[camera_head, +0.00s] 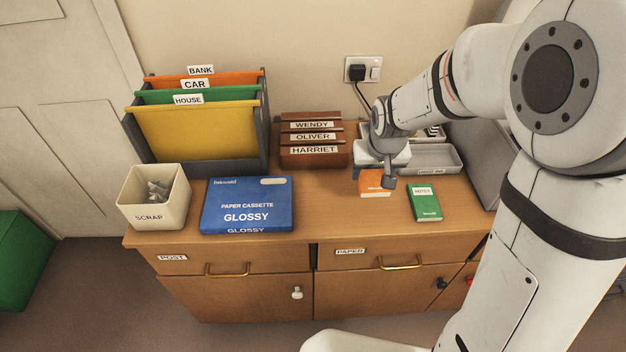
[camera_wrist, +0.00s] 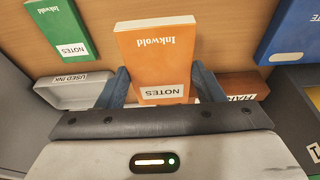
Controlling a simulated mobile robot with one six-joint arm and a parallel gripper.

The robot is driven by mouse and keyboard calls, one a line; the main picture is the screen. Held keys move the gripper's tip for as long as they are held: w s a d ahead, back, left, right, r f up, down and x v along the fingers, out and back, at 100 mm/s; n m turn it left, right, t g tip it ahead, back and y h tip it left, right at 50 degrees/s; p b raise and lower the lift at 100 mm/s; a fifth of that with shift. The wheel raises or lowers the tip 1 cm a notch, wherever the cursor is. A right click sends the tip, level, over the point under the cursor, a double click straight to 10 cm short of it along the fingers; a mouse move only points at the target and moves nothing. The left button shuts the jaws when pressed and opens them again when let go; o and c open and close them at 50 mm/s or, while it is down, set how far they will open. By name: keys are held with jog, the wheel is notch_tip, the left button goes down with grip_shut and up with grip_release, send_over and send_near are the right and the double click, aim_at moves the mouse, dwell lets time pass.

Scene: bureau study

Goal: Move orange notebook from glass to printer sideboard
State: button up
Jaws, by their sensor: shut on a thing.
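The orange notebook (camera_head: 374,183) is at my gripper (camera_head: 376,180), over the right part of the wooden printer sideboard (camera_head: 325,212). In the wrist view the orange notebook (camera_wrist: 158,58) stands between the two blue fingers of my gripper (camera_wrist: 160,88), which is shut on it. Its "NOTES" label faces the camera. I cannot tell whether its lower side touches the sideboard top. A green notebook (camera_head: 424,202) lies just to its right; the green notebook (camera_wrist: 62,28) also shows in the wrist view. No glass is recognisable.
A blue paper cassette box (camera_head: 247,204), a scrap bin (camera_head: 154,196) and a file rack (camera_head: 198,120) stand on the left. The brown name-labelled boxes (camera_head: 313,142) stand behind, left of my gripper. A grey used-ink tray (camera_head: 436,159) lies behind the green notebook. Bare wood separates the blue box and orange notebook.

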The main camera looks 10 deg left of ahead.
aim_at(364, 205)
jog(key=f, duration=1)
jog(key=shift+s+b, duration=0.2)
jog(key=shift+b, duration=0.15)
jog(key=shift+f, duration=0.25)
jog(key=o, duration=1)
jog(key=shift+a+r, duration=0.1)
